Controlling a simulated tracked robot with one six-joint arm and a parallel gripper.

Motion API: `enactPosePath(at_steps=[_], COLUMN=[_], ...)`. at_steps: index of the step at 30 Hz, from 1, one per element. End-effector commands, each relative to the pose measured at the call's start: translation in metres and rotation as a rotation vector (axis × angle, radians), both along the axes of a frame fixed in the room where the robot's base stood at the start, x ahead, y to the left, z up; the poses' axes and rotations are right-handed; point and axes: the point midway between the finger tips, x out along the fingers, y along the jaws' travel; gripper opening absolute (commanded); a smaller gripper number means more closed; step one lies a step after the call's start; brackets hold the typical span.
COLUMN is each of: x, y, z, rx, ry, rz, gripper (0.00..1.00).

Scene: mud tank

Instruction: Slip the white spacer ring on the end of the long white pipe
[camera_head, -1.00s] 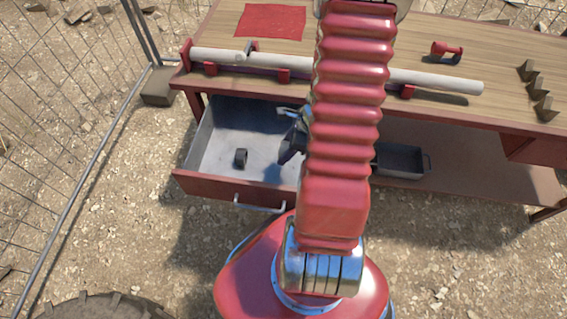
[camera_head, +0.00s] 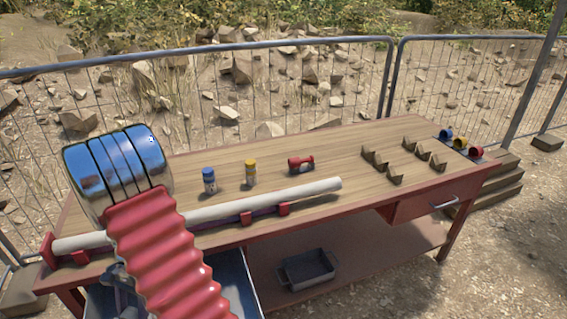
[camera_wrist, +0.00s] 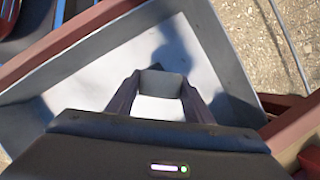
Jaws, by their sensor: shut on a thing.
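The long white pipe (camera_head: 290,194) lies along the front of the wooden bench on red supports. Its right end is free; its left end is by a red end piece (camera_head: 47,250). In the head view my red arm hides the middle of the pipe and most of the gripper, low at the left.
Coloured cups (camera_head: 460,142) are at the far right. A grey tray (camera_head: 307,270) sits on the lower shelf. Wire fencing stands behind.

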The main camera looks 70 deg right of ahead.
Motion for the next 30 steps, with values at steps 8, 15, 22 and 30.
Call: enactPosePath(at_steps=[8, 15, 22, 30], x=[0.047, 0.077, 0.1, 0.107], y=[0.056, 0.103, 0.141, 0.153], z=[0.033, 0.069, 0.11, 0.126], rx=[-0.002, -0.003, -0.002, 0.002], ry=[-0.002, -0.003, -0.003, -0.001], rz=[0.545, 1.044, 1.451, 1.578], gripper=[0.33, 0.33, 0.33, 0.33])
